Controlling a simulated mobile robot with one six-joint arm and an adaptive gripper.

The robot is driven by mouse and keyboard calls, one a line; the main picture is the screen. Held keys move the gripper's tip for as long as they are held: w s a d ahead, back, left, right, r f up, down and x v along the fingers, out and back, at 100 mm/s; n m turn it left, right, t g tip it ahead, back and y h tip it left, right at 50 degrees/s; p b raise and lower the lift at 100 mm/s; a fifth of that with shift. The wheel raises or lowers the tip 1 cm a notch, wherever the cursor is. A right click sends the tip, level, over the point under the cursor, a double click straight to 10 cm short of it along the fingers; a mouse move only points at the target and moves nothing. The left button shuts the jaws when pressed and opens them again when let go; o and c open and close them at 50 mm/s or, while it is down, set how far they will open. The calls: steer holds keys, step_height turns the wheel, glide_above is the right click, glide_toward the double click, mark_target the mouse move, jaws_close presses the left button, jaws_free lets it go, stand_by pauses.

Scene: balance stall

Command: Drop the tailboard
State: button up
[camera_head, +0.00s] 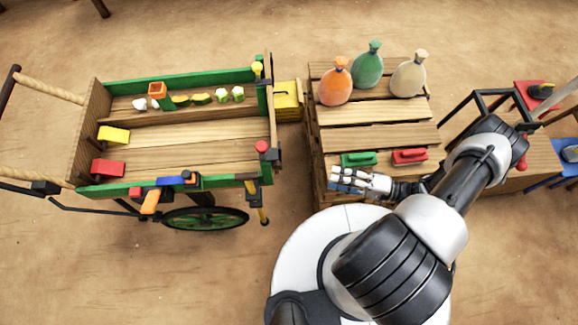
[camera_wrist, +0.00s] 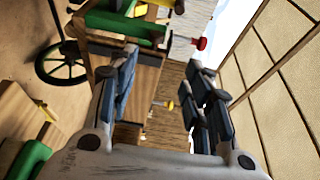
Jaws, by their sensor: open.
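The cart's tailboard (camera_head: 272,112) stands upright across the right end of the green-sided wooden cart (camera_head: 150,84). A red knob (camera_head: 262,146) sits at its near corner and a yellow knob (camera_head: 257,67) at its far corner. The red knob also shows in the wrist view (camera_wrist: 201,43), beyond my fingers. My gripper (camera_head: 335,179) is open and empty, to the right of the tailboard and apart from it, by the crate's near left corner. In the wrist view its fingers (camera_wrist: 165,75) are spread, with wooden boards and a yellow-tipped part (camera_wrist: 165,104) seen between them.
A yellow box (camera_head: 287,98) lies between cart and crate. The cart carries several small items. Open floor lies before the cart.

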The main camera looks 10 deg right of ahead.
steer(key=w+a+b, duration=0.1)
steer(key=w+a, duration=0.2)
steer(key=a, duration=0.5)
steer(key=w+a+f+t+b, duration=0.1)
steer(key=w+a, duration=0.3)
steer(key=a, duration=0.4)
steer(key=shift+m, duration=0.3)
steer(key=shift+f, duration=0.1)
steer(key=shift+c, duration=0.5)
steer(key=shift+s, duration=0.1)
jaws_close()
